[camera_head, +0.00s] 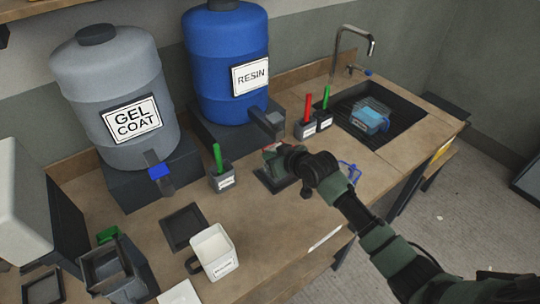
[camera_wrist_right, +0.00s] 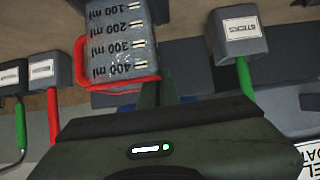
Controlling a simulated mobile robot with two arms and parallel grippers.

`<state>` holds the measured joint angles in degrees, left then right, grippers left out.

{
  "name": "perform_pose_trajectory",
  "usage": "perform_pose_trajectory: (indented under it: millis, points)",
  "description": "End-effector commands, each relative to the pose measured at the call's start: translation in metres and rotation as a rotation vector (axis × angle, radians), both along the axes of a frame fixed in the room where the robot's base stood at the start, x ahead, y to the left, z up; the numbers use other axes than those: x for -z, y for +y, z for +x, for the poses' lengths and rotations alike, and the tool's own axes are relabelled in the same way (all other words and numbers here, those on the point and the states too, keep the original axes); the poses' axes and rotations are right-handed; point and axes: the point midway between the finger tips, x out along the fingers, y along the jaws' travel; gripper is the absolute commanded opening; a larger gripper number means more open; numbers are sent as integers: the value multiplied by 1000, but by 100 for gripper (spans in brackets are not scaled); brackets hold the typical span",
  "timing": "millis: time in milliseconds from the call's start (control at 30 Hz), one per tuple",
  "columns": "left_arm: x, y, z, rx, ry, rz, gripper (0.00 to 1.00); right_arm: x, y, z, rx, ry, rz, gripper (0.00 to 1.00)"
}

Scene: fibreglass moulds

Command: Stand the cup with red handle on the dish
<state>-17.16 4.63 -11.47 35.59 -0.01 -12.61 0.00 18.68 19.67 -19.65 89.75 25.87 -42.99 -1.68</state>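The cup with red handle (camera_wrist_right: 118,35) is grey, translucent and marked in ml; it appears upside down in the right wrist view, where the camera image is inverted. My right gripper (camera_wrist_right: 160,88) has its fingers close together at the red handle, and it seems shut on it. In the head view my right gripper (camera_head: 275,154) largely hides the cup; only a bit of red shows. A dark square dish (camera_head: 262,181) lies just below the gripper in front of the resin drum. I cannot tell whether the cup touches it. My left gripper is not in view.
The blue resin drum (camera_head: 228,60) and grey gel coat drum (camera_head: 105,90) stand behind on dark stands. A holder with a green stick (camera_head: 222,178) is left of the gripper. Red and green tools, a sink (camera_head: 395,120), a white labelled container (camera_head: 214,250) and another dark square dish (camera_head: 184,228) share the bench.

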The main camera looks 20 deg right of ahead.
Motion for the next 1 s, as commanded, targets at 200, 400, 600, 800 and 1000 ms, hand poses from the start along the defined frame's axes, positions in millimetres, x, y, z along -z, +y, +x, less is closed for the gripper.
perform_pose_trajectory:
  millis: [200,400,600,800,1000]
  points:
    - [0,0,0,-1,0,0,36,0,0,0,0,0,0,0]
    - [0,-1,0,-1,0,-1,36,1,0,0,0,0,0,0]
    - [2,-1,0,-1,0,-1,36,4,0,0,0,0,0,0]
    - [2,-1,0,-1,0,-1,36,5,0,0,0,0,0,28]
    - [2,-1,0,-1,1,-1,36,5,0,0,0,1,0,28]
